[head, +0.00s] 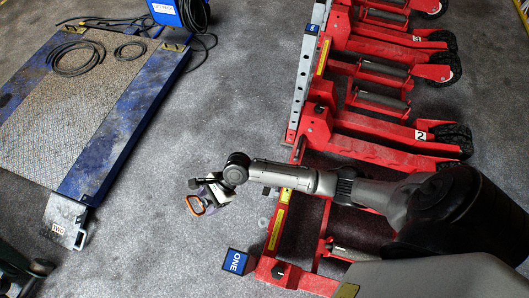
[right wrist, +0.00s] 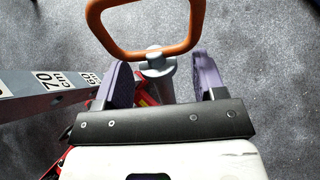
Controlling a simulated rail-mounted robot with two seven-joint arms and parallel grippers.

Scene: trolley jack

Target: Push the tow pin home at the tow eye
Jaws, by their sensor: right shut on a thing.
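The tow pin shows as an orange loop handle (head: 196,205) with a grey shank. My right gripper (head: 207,194) is shut on it and holds it over the grey floor, left of the red frame. In the right wrist view, the orange loop (right wrist: 148,45) stands beyond the purple fingertips and the grey shank (right wrist: 159,72) lies between them. The shank's lower end is hidden. I cannot make out the tow eye for certain; a grey plate marked TWO (head: 63,221) sits at the near corner of the blue platform, apart from the pin. My left gripper is not in view.
Red wheeled frames (head: 370,135) fill the right side, with a grey scale bar (head: 304,75) along them. A blue block marked ONE (head: 236,262) stands at the near end. The blue platform (head: 120,125) carries coiled cables (head: 76,57). The floor between is clear.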

